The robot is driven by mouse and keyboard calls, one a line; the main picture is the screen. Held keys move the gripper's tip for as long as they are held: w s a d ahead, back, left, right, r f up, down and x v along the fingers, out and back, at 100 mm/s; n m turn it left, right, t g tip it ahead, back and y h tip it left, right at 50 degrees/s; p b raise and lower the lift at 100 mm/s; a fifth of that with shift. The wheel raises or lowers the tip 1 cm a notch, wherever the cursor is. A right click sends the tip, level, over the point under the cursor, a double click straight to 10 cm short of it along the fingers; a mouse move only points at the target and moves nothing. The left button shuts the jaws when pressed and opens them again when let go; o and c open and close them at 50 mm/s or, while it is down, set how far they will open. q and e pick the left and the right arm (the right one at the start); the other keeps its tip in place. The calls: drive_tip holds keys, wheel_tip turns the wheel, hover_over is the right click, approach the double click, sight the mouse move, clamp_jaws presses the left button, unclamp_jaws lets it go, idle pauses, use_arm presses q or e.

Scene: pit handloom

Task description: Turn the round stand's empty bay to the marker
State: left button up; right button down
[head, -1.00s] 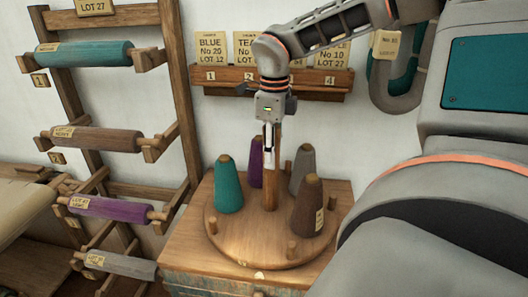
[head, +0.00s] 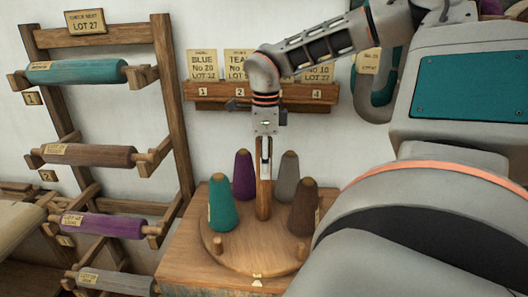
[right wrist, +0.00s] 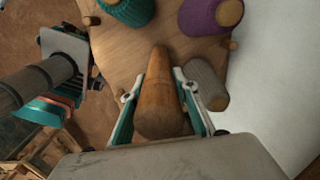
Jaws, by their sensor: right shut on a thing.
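The round wooden stand (head: 262,262) sits on a wooden box. It carries a teal cone (head: 221,206), a purple cone (head: 243,176), a grey cone (head: 286,178) and a brown cone (head: 304,208). Its empty bay (head: 258,250) is at the front, between two short pegs. Pale marks (head: 257,283) show at the front rim, close to the middle of that bay. My right gripper (head: 265,158) points down and is shut on the central post (head: 263,198). In the right wrist view the fingers flank the post (right wrist: 157,95). My left gripper is out of view.
A rack (head: 175,110) with several wound rolls stands at the left. A shelf (head: 215,92) with numbered lot cards hangs on the wall behind the stand. The cones stand close around my right gripper. My own arm and body fill the right side.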

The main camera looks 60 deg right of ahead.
drive_tip(key=shift+w+r, duration=0.1)
drive_tip(key=shift+r, duration=0.05)
drive_tip(key=c, duration=1.8)
unclamp_jaws()
drive_tip(key=shift+o, duration=1.2)
wheel_tip(320, 180, up, 12)
